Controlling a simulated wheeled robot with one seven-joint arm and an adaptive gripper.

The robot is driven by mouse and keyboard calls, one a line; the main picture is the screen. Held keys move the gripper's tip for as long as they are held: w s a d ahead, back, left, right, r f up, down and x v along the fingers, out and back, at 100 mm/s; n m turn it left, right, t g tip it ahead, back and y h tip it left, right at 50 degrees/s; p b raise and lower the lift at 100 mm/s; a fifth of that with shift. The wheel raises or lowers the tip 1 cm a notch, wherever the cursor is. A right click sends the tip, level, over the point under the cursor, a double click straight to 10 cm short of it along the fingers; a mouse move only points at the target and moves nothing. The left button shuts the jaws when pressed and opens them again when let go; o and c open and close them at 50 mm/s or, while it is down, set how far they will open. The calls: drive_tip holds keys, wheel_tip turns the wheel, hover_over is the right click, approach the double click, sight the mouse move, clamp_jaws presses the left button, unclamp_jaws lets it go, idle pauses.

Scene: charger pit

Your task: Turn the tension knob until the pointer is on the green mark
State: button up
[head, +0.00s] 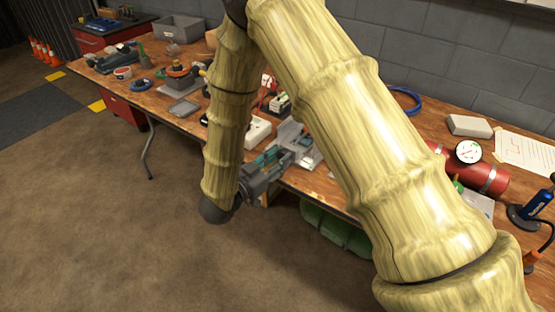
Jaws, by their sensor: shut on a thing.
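My gripper (277,153) is at the front edge of the workbench, partly behind my arm. Its fingers reach to a light grey metal device (306,152) on the bench and are shut at its near side. The tension knob is hidden by the fingers, and it appears to be what they hold. I cannot make out the pointer or the green mark in this view.
The wooden workbench (185,123) is crowded at left with tools and a grey bin (180,29). A white box (257,130) stands near the gripper. At right are a red cylinder (487,179) and a round gauge (468,151). The floor in front is clear.

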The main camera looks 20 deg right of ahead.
drive_tip(key=shift+m, duration=0.3)
drive_tip(key=shift+r+m+y+b, duration=0.1)
drive_tip(key=shift+m+y+b, duration=0.3)
drive_tip(key=shift+m, duration=2.3)
drive_tip(key=o, duration=1)
drive_tip(key=shift+o, duration=0.2)
